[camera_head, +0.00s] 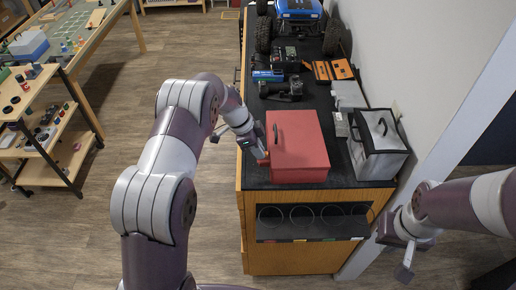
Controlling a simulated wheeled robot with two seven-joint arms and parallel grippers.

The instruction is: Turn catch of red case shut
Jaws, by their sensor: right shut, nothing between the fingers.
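The red case (299,150) stands on the black top of the workbench, near its front end. Its lid looks closed, with a dark handle (280,134) on top. My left gripper (264,158) is at the left side of the case, close against it or touching it. Its fingers are too small and partly hidden to tell whether they are open or shut. I cannot make out the catch; the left gripper may cover it. My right gripper (404,270) is shut and empty, low at the right, off the front right corner of the bench.
A grey case (376,158) stands just right of the red case. Behind are a black power tool (284,91), an orange case (333,70) and a blue crawler (299,8). The wall bounds the bench's right side. Open floor (90,230) lies at the left.

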